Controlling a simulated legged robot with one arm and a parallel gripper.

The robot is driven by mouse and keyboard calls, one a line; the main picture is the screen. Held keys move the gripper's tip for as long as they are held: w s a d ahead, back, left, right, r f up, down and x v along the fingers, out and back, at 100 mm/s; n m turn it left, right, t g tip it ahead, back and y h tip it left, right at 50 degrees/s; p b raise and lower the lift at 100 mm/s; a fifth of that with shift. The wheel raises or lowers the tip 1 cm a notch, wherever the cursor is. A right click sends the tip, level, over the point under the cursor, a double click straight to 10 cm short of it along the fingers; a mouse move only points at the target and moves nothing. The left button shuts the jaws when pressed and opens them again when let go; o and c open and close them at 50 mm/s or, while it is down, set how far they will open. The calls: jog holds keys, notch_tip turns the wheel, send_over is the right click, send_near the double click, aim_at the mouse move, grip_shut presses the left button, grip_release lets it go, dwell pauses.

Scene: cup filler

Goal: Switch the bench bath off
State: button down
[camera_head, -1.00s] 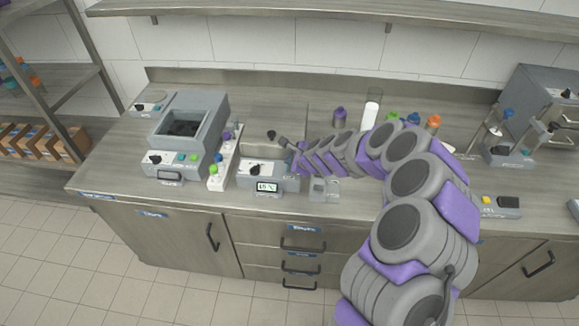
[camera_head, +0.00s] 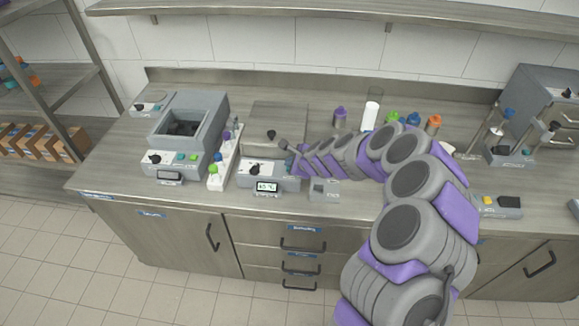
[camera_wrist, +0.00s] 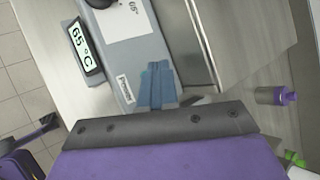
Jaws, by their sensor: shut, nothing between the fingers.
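A grey control box (camera_head: 266,176) with a black knob and a lit display stands at the bench's front, before a flat steel panel (camera_head: 278,122). Its display (camera_wrist: 86,47) reads 65 °C in the wrist view. A blue block-like part (camera_wrist: 157,86), perhaps its switch, shows just ahead of my gripper (camera_wrist: 160,112). Whether they touch is unclear. My gripper, also in the head view (camera_head: 289,147), is shut and empty at the box's right end. A grey open-topped basin unit (camera_head: 205,130) stands further left. I cannot tell for sure which unit is the bench bath.
A white rack (camera_head: 226,160) with coloured-topped items stands left of the control box. A small grey box (camera_head: 324,190) sits just right of it. Several coloured-capped bottles and a white cylinder (camera_head: 370,115) stand behind my arm. An overhead shelf (camera_head: 330,18) runs along the wall.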

jog(key=shift+r+p, duration=0.6)
notch_tip(320, 180, up, 6)
jog(key=p, duration=0.5)
dwell(0.4)
